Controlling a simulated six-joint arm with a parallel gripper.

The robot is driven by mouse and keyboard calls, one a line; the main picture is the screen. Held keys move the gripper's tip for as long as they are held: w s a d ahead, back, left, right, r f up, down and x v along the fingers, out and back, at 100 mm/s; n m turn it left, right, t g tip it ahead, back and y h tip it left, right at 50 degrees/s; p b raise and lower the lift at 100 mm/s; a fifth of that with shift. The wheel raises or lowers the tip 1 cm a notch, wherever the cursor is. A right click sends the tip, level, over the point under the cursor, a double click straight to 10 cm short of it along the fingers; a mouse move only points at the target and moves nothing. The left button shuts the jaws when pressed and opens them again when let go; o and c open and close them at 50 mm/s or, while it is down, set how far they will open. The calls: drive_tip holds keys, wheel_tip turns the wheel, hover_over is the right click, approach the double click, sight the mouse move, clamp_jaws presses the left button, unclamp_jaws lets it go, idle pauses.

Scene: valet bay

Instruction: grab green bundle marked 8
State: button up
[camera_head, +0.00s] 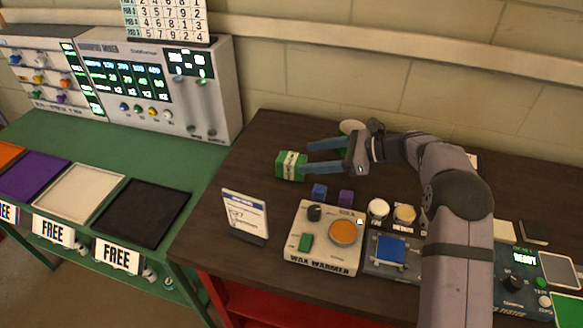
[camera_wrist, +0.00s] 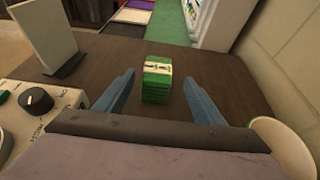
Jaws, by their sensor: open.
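A green bundle (camera_head: 291,166) with a pale band lies on the dark brown table, left of my gripper. It also shows in the wrist view (camera_wrist: 156,83), centred ahead of the fingertips; the mark on its band is too small to read. My gripper (camera_head: 308,156) is open with its two blue fingers pointing at the bundle. In the wrist view the fingers (camera_wrist: 158,80) stand to the left and right of the bundle's near end, with gaps on both sides. Nothing is held.
A wax warmer (camera_head: 322,238) and a white sign card (camera_head: 245,214) stand in front of the bundle. Small blue (camera_head: 319,191) and purple (camera_head: 345,197) blocks sit close by. A pale round cup (camera_wrist: 284,142) is right of my gripper in the wrist view. The wall runs behind.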

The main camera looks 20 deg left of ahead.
sight(296, 159)
drive_tip(key=shift+x, duration=0.9)
drive_tip(key=shift+s+a+f+p, duration=0.1)
drive_tip(key=shift+s+a+p, duration=0.05)
drive_tip(key=shift+a+p, duration=0.35)
drive_tip(key=p+x, duration=0.1)
drive_tip(key=x, duration=0.2)
drive_tip(key=shift+s+p, duration=0.15)
drive_tip(key=shift+p, duration=0.15)
drive_tip(key=shift+a+f, duration=0.35)
drive_tip(key=shift+a, duration=0.15)
drive_tip(key=c, duration=1.2)
